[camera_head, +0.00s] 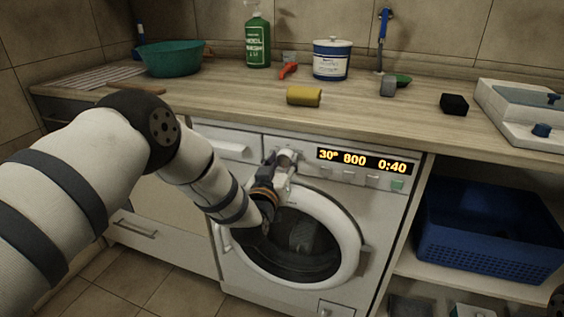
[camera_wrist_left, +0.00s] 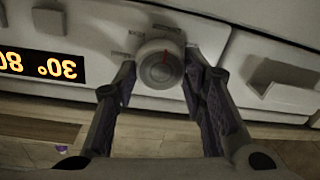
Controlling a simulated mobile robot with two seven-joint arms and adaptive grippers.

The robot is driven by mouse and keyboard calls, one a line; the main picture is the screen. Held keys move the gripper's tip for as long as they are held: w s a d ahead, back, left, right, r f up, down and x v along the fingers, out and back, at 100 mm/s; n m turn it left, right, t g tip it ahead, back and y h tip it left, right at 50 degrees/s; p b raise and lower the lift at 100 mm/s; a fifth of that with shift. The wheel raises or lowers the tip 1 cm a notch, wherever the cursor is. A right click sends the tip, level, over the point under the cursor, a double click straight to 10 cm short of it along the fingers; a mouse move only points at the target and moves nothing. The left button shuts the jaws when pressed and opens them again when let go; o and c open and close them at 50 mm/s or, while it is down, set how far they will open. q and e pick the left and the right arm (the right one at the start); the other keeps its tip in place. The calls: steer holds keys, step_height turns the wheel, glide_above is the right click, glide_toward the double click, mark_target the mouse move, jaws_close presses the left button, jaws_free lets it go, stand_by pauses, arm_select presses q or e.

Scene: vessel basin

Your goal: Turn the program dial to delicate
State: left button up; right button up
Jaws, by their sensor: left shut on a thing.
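The washing machine (camera_head: 232,262) stands under the counter, its round door closed. Its program dial (camera_wrist_left: 160,64) is a pale round knob with a red mark, which points up in the wrist view. Small labels surround the knob, too small to read surely. My left gripper (camera_wrist_left: 160,72) has a finger on each side of the knob and is shut on it. In the head view the left gripper (camera_head: 279,166) partly hides the dial (camera_head: 289,157). The display (camera_head: 365,161) reads 30°, 800 and 0:40. My right gripper does not show.
Several buttons (camera_head: 397,184) sit below the display. The counter (camera_head: 240,98) above bears a yellow sponge (camera_head: 304,96), a green bottle (camera_head: 258,42), a white and blue tub (camera_head: 332,60) and a teal basin (camera_head: 170,60). A blue basket (camera_head: 480,237) stands on the right shelf.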

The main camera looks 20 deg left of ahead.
arm_select(q)
steer(key=shift+r, duration=0.15)
stand_by(0.3)
steer(key=o, duration=1.2)
steer(key=shift+c, duration=0.2)
steer(key=s, duration=1.2)
steer(key=shift+d, duration=0.2)
